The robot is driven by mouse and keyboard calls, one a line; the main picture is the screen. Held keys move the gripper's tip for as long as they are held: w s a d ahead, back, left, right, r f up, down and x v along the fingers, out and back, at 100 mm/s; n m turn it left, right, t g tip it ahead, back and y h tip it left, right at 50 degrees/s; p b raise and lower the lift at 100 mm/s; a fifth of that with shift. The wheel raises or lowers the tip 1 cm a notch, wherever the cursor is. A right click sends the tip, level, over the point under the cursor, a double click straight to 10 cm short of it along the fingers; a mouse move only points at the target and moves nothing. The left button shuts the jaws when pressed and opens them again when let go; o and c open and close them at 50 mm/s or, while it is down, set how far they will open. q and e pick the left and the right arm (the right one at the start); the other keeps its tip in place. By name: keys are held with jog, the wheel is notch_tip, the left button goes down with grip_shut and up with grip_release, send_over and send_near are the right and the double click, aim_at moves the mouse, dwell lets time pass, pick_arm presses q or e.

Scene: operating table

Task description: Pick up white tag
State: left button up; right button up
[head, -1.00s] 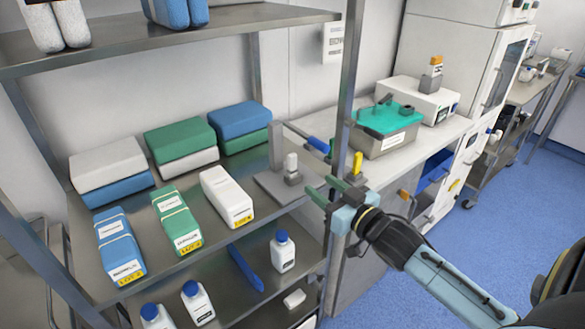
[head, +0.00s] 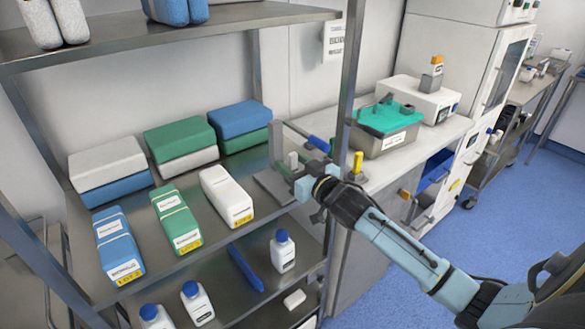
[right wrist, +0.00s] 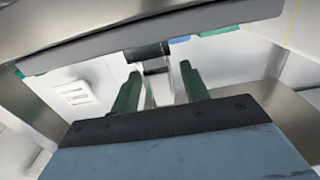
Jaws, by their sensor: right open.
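A small upright white piece (head: 293,160) stands on a grey stand (head: 266,184) at the right end of the middle shelf. I cannot tell for certain whether it is the white tag. My right gripper (head: 290,172) is at this stand, with its fingers partly hidden. In the right wrist view the two green fingers (right wrist: 160,88) are apart, with a dark-topped, light grey piece (right wrist: 156,68) showing between or beyond them. Contact cannot be seen. My left gripper is out of view.
A steel shelf post (head: 346,90) rises just right of the gripper. White, green and blue packs (head: 226,194) fill the shelf to the left. A grey box with a teal lid (head: 386,118) stands on the counter to the right. Bottles (head: 282,251) stand on the shelf below.

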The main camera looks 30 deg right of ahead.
jog(key=shift+w, duration=0.15)
grip_shut()
dwell(0.4)
